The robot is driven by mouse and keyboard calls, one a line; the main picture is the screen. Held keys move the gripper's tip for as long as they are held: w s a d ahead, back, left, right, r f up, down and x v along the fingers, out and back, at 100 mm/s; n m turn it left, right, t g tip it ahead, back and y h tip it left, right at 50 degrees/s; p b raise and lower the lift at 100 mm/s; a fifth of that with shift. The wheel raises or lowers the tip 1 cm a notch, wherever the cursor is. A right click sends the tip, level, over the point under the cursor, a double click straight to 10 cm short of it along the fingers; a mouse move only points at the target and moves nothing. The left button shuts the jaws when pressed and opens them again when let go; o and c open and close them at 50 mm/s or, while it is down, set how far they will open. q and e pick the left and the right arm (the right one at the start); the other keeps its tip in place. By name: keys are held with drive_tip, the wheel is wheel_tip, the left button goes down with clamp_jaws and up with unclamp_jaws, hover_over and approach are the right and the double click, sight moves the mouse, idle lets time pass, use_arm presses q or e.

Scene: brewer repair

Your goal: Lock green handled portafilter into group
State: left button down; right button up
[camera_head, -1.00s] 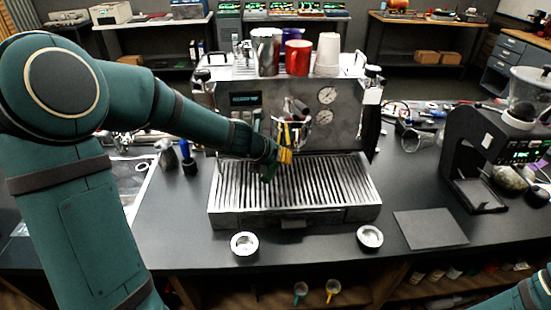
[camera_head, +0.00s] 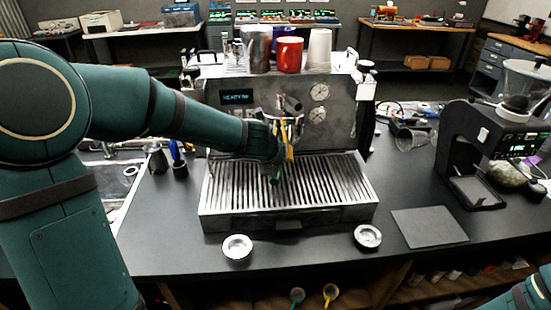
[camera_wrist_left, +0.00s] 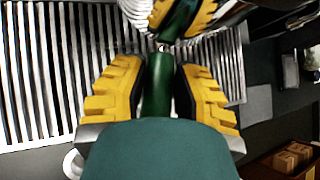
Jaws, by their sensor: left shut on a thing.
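The espresso machine (camera_head: 225,120) stands mid-counter, with its group area at the front partly hidden by my left gripper (camera_head: 284,150). This gripper is shut on the green handle (camera_head: 275,179), whose end shows below the fingers, over the drip tray (camera_head: 215,200). In the left wrist view the yellow fingers (camera_wrist_left: 158,90) close on both sides of the green handle (camera_wrist_left: 157,84). A shiny surface beyond shows what looks like their reflection. The portafilter's metal head is hidden, so I cannot tell how it sits in the group. My right gripper is out of view; only its arm shows.
Two round metal baskets (camera_head: 237,247) (camera_head: 368,237) lie in front of the machine. A dark mat (camera_head: 430,227) and a grinder (camera_head: 485,150) are at right. A red cup (camera_head: 289,55) and other cups stand on top. Small green and yellow items (camera_head: 330,294) are below the counter.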

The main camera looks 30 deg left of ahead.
use_arm(q)
drive_tip(key=shift+w+d+n+y+b, duration=0.3)
drive_tip(key=shift+d+n+y+b, duration=0.5)
drive_tip(key=shift+n+b, duration=0.2)
drive_tip(key=shift+w+d+r+n+y, duration=0.1)
drive_tip(key=shift+w+d+n+y, duration=0.1)
drive_tip(key=shift+n+y, duration=0.15)
drive_tip(key=c, duration=0.7)
unclamp_jaws()
drive_tip(key=shift+s, duration=0.15)
drive_tip(key=shift+a, duration=0.1)
